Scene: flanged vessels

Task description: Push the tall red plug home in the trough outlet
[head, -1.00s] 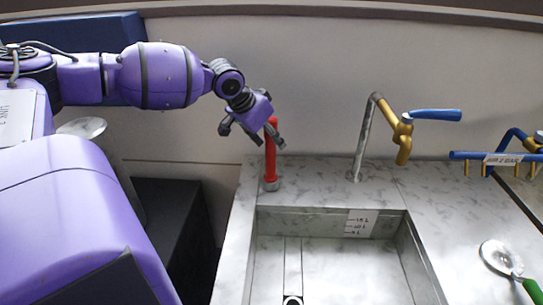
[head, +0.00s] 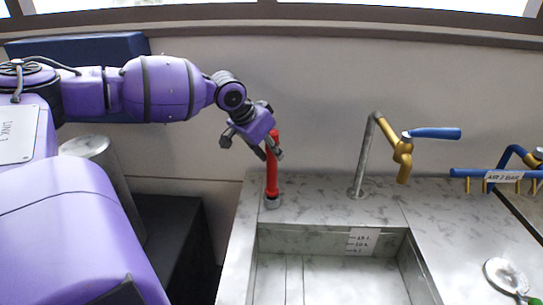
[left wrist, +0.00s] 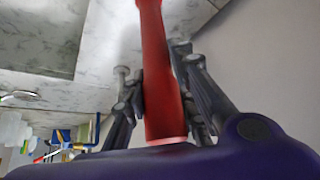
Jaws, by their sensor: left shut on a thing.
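In the left wrist view the red plug (left wrist: 157,70) runs between my dark fingers (left wrist: 165,100). The stone trough (head: 335,238) lies in front of the plug. Its outlet is outside the picture now. My right gripper is not in view.
A tap with a blue lever (head: 402,150) stands right of the plug on the back ledge. A blue pipe with brass nozzles (head: 497,173) and a round strainer-like tool (head: 505,275) are farther right. The wall is close behind the plug.

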